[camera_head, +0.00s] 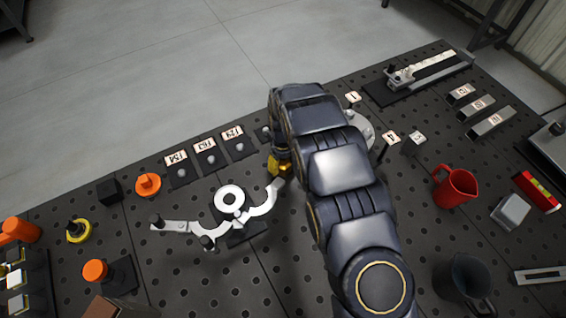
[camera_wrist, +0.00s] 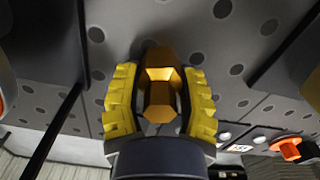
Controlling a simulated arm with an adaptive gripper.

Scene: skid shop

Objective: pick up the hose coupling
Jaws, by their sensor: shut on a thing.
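The hose coupling (camera_wrist: 162,88) is a brass-coloured, faceted piece in the middle of the wrist view. My gripper (camera_wrist: 161,104) has its ribbed yellow pads on both sides of the coupling and is shut on it. In the head view my gripper (camera_head: 281,165) shows as a small yellow patch left of my arm, over the dark perforated bench. The coupling cannot be told apart from the yellow pads there. I cannot tell whether it touches the bench.
A white jointed fixture with a ring (camera_head: 229,198) stands close on the left. Numbered blocks (camera_head: 206,151) line the bench's far edge. An orange knob (camera_head: 148,185) is further left. A red jug (camera_head: 455,187) and a dark pitcher (camera_head: 463,282) stand at right.

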